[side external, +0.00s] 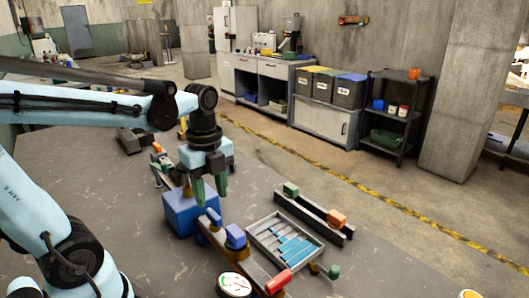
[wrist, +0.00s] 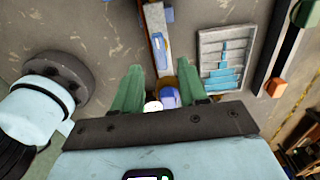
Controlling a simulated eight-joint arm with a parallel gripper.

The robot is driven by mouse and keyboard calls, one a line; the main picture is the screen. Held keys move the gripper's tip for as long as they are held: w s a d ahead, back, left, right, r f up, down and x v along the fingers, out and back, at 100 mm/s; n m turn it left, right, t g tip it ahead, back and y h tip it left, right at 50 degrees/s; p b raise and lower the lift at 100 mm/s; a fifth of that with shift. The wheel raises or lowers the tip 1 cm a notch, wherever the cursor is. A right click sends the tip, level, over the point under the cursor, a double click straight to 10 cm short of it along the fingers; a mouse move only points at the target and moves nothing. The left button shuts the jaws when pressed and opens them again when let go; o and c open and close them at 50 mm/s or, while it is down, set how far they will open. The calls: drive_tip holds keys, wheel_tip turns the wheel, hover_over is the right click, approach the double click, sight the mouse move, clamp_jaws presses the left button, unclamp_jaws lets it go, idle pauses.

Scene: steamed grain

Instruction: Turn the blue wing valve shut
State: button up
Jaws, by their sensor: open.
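My gripper (side external: 209,190) has green fingers that point down and stand apart, with nothing held. In the side view it hangs beside and above a blue block (side external: 183,213). A blue piece (side external: 235,237), which looks like the wing valve, is on a long narrow rail (side external: 258,268) to the lower right of my fingers. A smaller blue part (side external: 213,217) is just under them. In the wrist view my gripper (wrist: 160,72) shows open, with a blue piece (wrist: 169,97) between the fingers; I cannot tell which blue part this is. The rail (wrist: 153,25) runs away with a blue piece on it (wrist: 160,50).
A grey tray (side external: 262,226) with light-blue strips is right of the rail. A dark double rail (side external: 315,215) carries green and orange blocks. A red handle (side external: 278,282) and a round white-faced dial (side external: 234,285) are at the front. The left tabletop is mostly bare.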

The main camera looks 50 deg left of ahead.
sight(213, 213)
drive_tip(key=shift+f, duration=2.5)
clamp_jaws()
